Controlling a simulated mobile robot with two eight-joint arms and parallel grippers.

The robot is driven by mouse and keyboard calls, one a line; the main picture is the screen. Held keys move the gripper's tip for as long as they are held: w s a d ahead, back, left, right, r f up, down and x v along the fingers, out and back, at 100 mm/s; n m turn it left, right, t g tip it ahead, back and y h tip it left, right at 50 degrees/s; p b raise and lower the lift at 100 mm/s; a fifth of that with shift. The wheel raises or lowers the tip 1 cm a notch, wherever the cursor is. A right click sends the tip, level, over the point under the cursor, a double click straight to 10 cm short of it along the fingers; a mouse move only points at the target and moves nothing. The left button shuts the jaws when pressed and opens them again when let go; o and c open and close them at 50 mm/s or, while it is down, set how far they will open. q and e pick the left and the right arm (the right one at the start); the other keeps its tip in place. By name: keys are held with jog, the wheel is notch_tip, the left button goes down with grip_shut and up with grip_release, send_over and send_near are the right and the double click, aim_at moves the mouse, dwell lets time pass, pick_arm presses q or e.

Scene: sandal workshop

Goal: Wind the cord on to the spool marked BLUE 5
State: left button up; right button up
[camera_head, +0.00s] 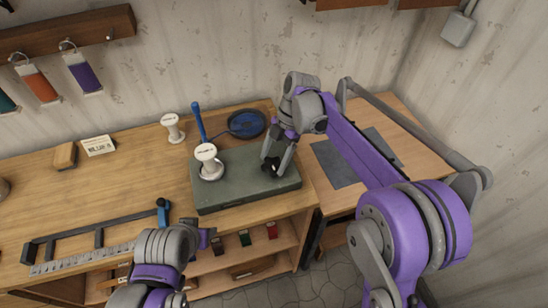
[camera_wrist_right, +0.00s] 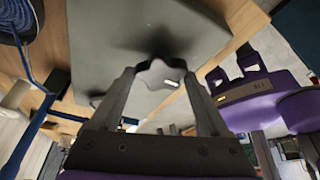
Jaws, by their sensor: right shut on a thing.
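A grey-green winder box (camera_head: 242,196) stands on the bench, with a white spool (camera_head: 208,153) upright on its left part. The print on the spool is too small to read. A dark coil of blue cord (camera_head: 247,123) lies behind the box. Blue cord also shows at that view's left edge (camera_wrist_right: 28,75). My left gripper (camera_head: 208,237) is low at the bench front, and its jaws are unclear.
A second white spool (camera_head: 173,129) stands behind, left of a blue upright handle (camera_head: 198,121). A lettered card (camera_head: 99,146) and a wooden block (camera_head: 65,156) are further left. A black rack (camera_head: 90,243) lies at front left. A grey mat (camera_head: 335,163) lies right.

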jog(key=shift+c, duration=0.7)
jog(key=shift+m, duration=0.3)
